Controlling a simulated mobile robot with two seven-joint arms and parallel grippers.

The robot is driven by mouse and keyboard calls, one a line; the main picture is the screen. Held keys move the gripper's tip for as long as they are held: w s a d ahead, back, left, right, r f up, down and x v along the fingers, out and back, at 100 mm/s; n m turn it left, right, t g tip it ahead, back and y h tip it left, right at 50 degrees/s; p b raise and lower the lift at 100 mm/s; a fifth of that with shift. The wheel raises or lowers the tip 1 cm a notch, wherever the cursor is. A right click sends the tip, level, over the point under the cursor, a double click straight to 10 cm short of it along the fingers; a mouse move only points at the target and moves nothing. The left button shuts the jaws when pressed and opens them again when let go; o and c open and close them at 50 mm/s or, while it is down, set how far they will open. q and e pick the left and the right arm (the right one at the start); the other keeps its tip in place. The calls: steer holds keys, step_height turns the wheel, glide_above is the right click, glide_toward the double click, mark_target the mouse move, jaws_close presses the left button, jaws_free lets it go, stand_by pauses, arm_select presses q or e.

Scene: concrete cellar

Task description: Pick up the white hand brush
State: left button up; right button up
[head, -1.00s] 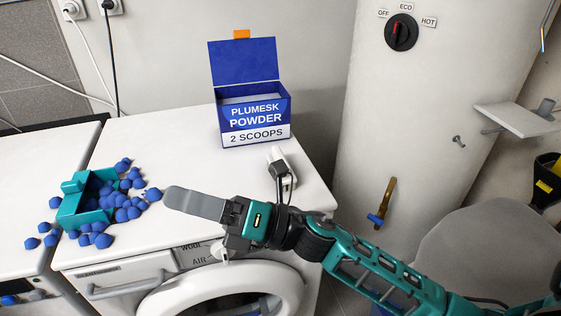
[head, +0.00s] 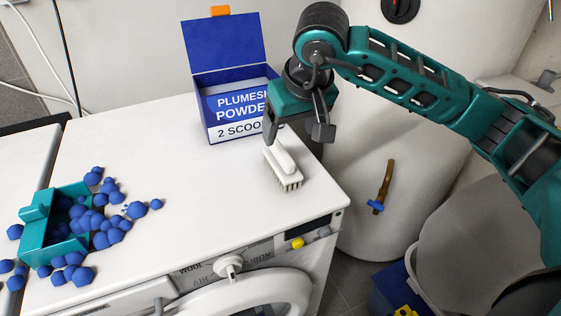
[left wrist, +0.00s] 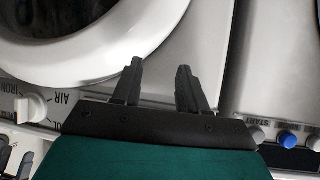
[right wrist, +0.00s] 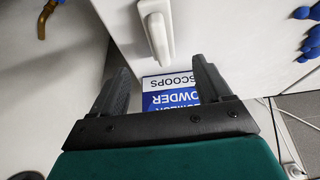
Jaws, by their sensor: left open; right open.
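The white hand brush (head: 284,160) lies on the white washing machine top (head: 140,140), near its right edge, with pale bristles toward the front. My right gripper (head: 296,132) hangs over it, pointing down, its fingers open and empty. In the right wrist view the brush (right wrist: 156,32) lies beyond the open fingertips (right wrist: 159,72), roughly in line with the gap between them. My left gripper (left wrist: 158,72) is open and empty in the left wrist view, before the machine's front; it is outside the head view.
A blue open powder box (head: 229,112) stands just behind the brush, close to my right gripper. A teal container (head: 33,247) with blue lumps (head: 108,226) around it is at the left. A white tank (head: 385,130) stands at the right. The middle of the top is clear.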

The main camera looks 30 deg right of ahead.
mark_target(284, 152)
steer(key=x, duration=1.1)
steer(key=shift+s+a+f, duration=0.15)
steer(key=shift+s+f, duration=0.05)
steer(key=shift+f, duration=0.15)
steer(key=c, duration=1.2)
steer(key=shift+r, duration=0.2)
step_height(284, 152, up, 20)
steer(key=shift+f+p, duration=0.15)
steer(key=shift+p, duration=0.45)
